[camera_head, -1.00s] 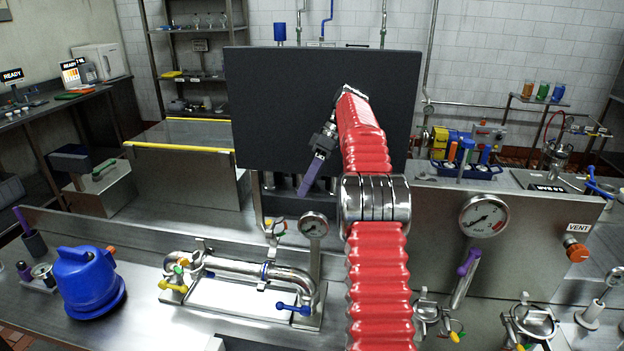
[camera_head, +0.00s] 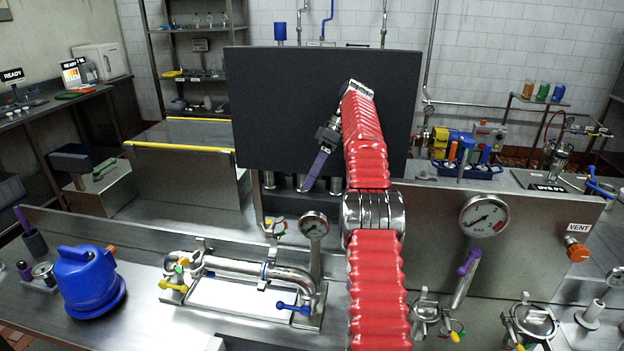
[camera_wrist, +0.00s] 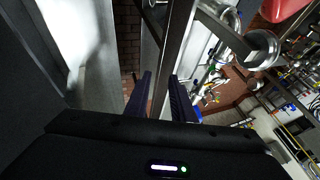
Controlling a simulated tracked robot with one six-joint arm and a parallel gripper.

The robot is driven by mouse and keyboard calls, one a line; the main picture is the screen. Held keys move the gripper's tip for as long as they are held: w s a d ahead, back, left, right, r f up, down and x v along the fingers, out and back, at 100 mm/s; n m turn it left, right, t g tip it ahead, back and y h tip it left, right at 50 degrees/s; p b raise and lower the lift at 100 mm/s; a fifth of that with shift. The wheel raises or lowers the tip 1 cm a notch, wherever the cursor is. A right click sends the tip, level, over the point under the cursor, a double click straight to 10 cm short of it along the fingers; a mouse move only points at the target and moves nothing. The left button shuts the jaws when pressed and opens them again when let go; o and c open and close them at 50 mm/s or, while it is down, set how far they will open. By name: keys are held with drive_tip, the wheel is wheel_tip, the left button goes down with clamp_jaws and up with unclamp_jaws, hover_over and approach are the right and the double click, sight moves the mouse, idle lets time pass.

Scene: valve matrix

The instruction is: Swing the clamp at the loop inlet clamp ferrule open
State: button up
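A curved steel pipe loop (camera_head: 245,268) lies on a bright tray on the steel bench. Clamps sit along it: one at its left end (camera_head: 197,262) near yellow and green handles, another near its middle (camera_head: 266,276). I cannot tell which is the loop inlet clamp, or whether either is open. My gripper (camera_head: 313,180), with purple-grey fingers pointing down, hangs above and behind the loop, well apart from it, in front of a dark panel. In the wrist view its two fingers (camera_wrist: 161,98) stand apart with a visible gap and nothing held; the loop is not clearly identifiable there.
A blue vessel (camera_head: 85,281) stands left of the loop. A larger gauge (camera_head: 484,216) and an orange VENT knob (camera_head: 576,250) are on the right panel. A dark panel (camera_head: 285,110) stands behind.

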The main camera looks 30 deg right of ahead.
drive_tip(key=shift+a+r, duration=0.15)
drive_tip(key=shift+a, duration=0.05)
drive_tip(key=c, duration=0.3)
drive_tip(key=shift+m+h, duration=0.5)
drive_tip(key=shift+m, duration=0.2)
drive_tip(key=a+r, duration=0.4)
drive_tip(key=a, duration=0.1)
drive_tip(key=shift+w+a+r, duration=0.1)
drive_tip(key=shift+r, duration=0.1)
clamp_jaws()
drive_tip(key=s+a+r+m+t+h, duration=0.1)
drive_tip(key=s+a+r+m+h, duration=0.15)
drive_tip(key=s+a, duration=0.55)
drive_tip(key=s+a+r+m+t+h, duration=0.1)
drive_tip(key=s+a+r+m, duration=0.15)
drive_tip(key=s+a, duration=0.6)
drive_tip(key=s+a+f+m+t+h, duration=0.1)
drive_tip(key=s+a+f, duration=0.3)
drive_tip(key=s+f, duration=0.2)
drive_tip(key=s+a+f+t+h, duration=0.1)
drive_tip(key=s+a+f, duration=0.4)
drive_tip(key=s, duration=0.5)
drive_tip(key=shift+s+f+m+t, duration=0.2)
drive_tip(key=shift+f+m+t, duration=0.2)
drive_tip(key=shift+t, duration=0.1)
drive_tip(key=shift+s+a, duration=0.1)
